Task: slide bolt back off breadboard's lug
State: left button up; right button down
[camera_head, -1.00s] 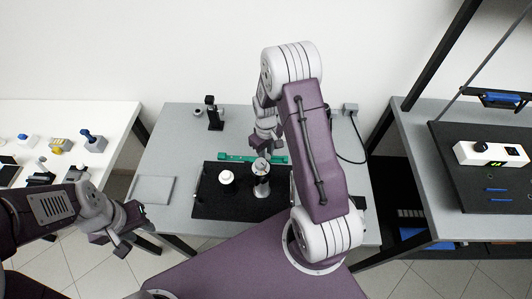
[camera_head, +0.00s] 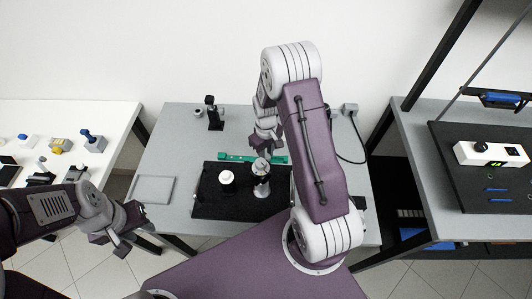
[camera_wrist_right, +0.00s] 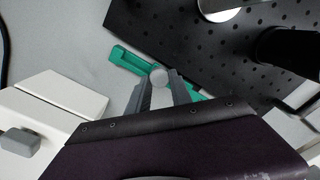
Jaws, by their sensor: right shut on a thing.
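The black perforated breadboard (camera_head: 222,206) lies on the grey table, and its corner also shows in the right wrist view (camera_wrist_right: 165,35). A green bar (camera_head: 236,158), which I take for the bolt's strip, runs along its far edge; it also shows in the wrist view (camera_wrist_right: 125,58). My right gripper (camera_head: 266,148) is over this strip. In the wrist view its fingers (camera_wrist_right: 159,90) are shut on a pale round knob (camera_wrist_right: 158,77), apparently the bolt's. The lug cannot be made out. My left gripper (camera_head: 132,222) hangs off the table's front left; its opening is unclear.
A white round-topped piece (camera_head: 227,178) and a silver post (camera_head: 262,186) stand on the breadboard. A black stand (camera_head: 213,112) is at the back left, and a flat grey pad (camera_head: 153,190) lies at left. The table between pad and stand is clear.

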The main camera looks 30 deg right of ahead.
jog(key=s+d, duration=0.1)
jog(key=d, duration=0.1)
jog(key=s+d, duration=0.1)
jog(key=d, duration=0.1)
jog(key=shift+s+d, duration=0.1)
jog(key=shift+s, duration=0.1)
jog(key=shift+r, duration=0.1)
jog(key=c, duration=1.1)
grip_release()
jog(key=shift+c, duration=0.2)
jog(key=shift+s+d, duration=0.1)
jog(key=shift+s, duration=0.05)
jog(key=shift+r, duration=0.1)
notch_tip(320, 180, up, 9)
